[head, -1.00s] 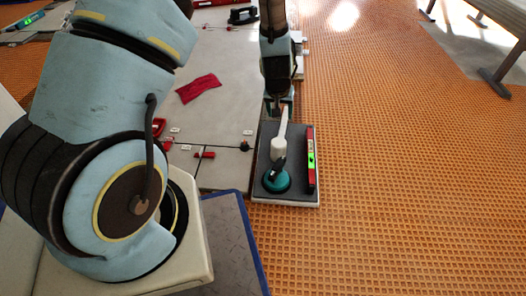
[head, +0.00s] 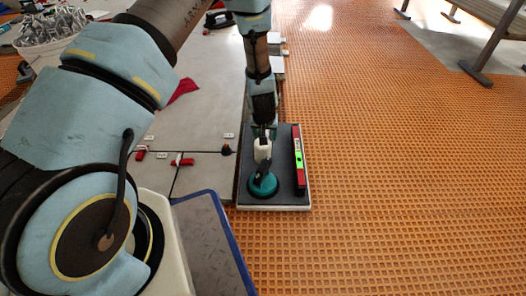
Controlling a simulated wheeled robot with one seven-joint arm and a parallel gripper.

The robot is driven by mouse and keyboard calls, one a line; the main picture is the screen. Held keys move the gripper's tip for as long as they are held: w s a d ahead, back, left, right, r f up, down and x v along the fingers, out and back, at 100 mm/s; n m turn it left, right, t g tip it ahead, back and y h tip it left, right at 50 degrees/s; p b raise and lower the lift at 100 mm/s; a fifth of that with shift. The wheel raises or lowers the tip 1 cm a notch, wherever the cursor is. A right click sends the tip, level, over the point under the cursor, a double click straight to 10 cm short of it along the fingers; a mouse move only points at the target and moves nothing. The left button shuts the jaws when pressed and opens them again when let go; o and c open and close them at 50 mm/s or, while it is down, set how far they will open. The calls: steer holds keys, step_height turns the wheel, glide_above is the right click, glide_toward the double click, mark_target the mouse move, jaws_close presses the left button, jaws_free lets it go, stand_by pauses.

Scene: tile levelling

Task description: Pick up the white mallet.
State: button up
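The white mallet (head: 263,148) is on the dark-topped tray (head: 278,202) right of the pale tiles. Its pale head shows just behind the teal suction cup (head: 263,186), and its handle is mostly hidden by my gripper. My gripper (head: 263,131) points down over the far part of the tray, at the handle side of the mallet head. The fingers are small and dark here. I cannot tell whether they are closed on the handle.
A red level (head: 298,165) with a green vial lies along the tray's right side. Red clips (head: 181,162) sit on the tile joints (head: 205,110) to the left. A bucket of clips (head: 50,35) stands at the far left. The orange floor to the right (head: 400,180) is clear.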

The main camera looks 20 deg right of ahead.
steer(key=b+x, duration=0.1)
steer(key=x, duration=0.1)
steer(key=b+x, duration=0.1)
steer(key=x, duration=0.1)
steer(key=shift+a+f+b, duration=0.15)
steer(key=shift+a+b, duration=0.05)
steer(key=shift+b, duration=0.1)
jaws_close()
stand_by(0.4)
